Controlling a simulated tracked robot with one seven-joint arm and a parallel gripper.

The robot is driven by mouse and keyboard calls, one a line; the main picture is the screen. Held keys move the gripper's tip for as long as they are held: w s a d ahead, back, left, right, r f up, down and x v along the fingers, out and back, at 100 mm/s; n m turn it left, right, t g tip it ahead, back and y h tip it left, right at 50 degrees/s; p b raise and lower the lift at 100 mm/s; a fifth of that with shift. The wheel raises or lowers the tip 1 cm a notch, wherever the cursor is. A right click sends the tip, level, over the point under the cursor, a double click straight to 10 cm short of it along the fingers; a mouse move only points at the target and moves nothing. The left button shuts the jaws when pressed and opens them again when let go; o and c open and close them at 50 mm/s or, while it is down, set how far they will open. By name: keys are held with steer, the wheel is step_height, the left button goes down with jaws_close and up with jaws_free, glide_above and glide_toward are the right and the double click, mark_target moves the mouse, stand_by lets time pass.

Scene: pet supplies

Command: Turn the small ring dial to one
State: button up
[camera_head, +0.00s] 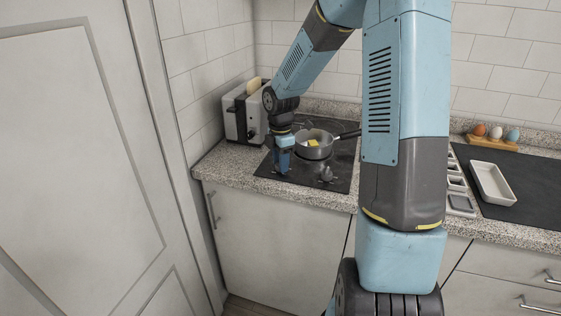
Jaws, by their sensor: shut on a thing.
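The black cooktop (303,180) is set into the speckled counter. My gripper (282,171) points down at its front left and is shut on a dial there; the gripper hides that dial, so its marks and setting cannot be read. Another dark dial (326,174) stands to its right, apart from my gripper. I cannot read any label that tells which dial is for the small ring. A grey pan (314,148) with a yellow piece (313,142) in it sits on the cooktop behind the dials.
A toaster (241,112) with bread stands left of the cooktop by the wall. The pan's dark handle (347,135) points right. Farther right are small containers (458,183), a white dish (491,183) on a dark mat and eggs on a wooden holder (491,143). My arm hides the counter's middle.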

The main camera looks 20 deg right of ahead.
steer(key=c, duration=0.3)
steer(key=shift+m, duration=0.3)
steer(key=m, duration=0.9)
steer(key=shift+r+m, duration=0.1)
steer(key=shift+m, duration=0.3)
steer(key=shift+w+m, duration=0.1)
steer(key=shift+m, duration=1.5)
steer(key=o, duration=1)
